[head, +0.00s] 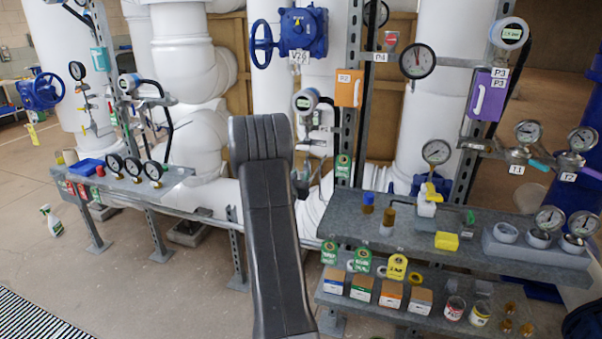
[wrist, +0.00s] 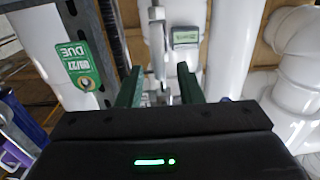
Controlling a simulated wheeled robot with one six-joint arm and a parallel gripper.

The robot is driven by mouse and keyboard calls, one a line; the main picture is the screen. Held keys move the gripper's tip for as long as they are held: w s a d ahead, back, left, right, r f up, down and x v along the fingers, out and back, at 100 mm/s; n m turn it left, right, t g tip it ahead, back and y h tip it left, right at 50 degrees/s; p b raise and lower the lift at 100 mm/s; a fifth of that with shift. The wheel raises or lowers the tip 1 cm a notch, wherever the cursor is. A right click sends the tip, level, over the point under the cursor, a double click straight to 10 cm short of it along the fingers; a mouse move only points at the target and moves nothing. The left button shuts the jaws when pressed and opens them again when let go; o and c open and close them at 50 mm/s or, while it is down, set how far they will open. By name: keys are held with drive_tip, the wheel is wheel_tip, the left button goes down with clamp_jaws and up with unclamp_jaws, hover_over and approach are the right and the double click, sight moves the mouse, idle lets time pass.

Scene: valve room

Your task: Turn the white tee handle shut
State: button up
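In the wrist view, the two green fingers of my gripper (wrist: 160,82) stand apart, with a clear gap between them. A white upright piece (wrist: 157,38), which looks like the white tee handle, shows beyond the fingertips in line with the gap. Its lower part is small and blurred, and I cannot tell whether it reaches between the fingers. A transmitter with a grey display (wrist: 186,37) is just right of it. In the head view the same transmitter (head: 305,101) is right of my arm. My arm hides the gripper there, and the handle is not clear.
A green tag (wrist: 78,65) hangs on the grey post (wrist: 92,30) left of the fingers. Large white pipes (wrist: 235,45) stand close on the right. In the head view, a grey shelf (head: 345,226) with gauges and small parts lies to the right of my arm.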

drive_tip(key=shift+x, duration=1.05)
clamp_jaws()
